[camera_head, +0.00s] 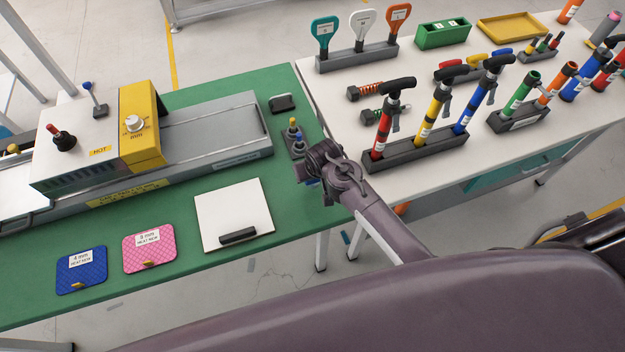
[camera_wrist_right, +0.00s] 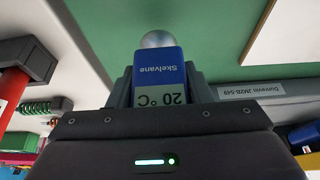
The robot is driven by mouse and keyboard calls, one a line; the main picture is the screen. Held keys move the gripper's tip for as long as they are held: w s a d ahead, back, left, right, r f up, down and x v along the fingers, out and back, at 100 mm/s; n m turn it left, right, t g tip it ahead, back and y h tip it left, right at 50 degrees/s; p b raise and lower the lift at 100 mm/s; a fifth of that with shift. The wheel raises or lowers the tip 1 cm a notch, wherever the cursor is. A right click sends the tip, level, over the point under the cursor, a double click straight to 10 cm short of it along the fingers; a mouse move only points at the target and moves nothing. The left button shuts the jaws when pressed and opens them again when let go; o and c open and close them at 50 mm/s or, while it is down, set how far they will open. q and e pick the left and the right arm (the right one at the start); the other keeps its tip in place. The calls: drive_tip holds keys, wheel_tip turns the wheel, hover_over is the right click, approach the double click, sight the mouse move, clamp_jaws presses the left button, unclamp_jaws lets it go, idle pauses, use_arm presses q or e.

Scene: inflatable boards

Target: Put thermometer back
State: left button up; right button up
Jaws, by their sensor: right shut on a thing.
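The thermometer (camera_wrist_right: 158,75) is a blue block with a round silver tip, printed "Skelvane" and "20 °C" in the right wrist view. My right gripper (camera_wrist_right: 160,98) is shut on it. In the head view my right gripper (camera_head: 312,172) is over the right edge of the green mat, by the gap to the white table. There the thermometer is mostly hidden by the gripper. A small grey block with yellow- and blue-topped pieces (camera_head: 295,140) stands just beyond the gripper. My left gripper is not in view.
A rack of red, yellow and blue handled tools (camera_head: 415,152) stands close right of the gripper. A small grey stand (camera_head: 283,103), a white board (camera_head: 233,210) and a heater with a yellow housing (camera_head: 140,115) are on the green mat (camera_head: 180,275). Mat space between board and gripper is clear.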

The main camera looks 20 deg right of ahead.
wheel_tip(320, 180, down, 4)
drive_tip(key=b, duration=0.3)
drive_tip(key=shift+f, duration=0.1)
drive_tip(key=o, duration=1.2)
drive_tip(key=b+v, duration=0.1)
drive_tip(key=v, duration=1.1)
drive_tip(key=shift+b, duration=0.4)
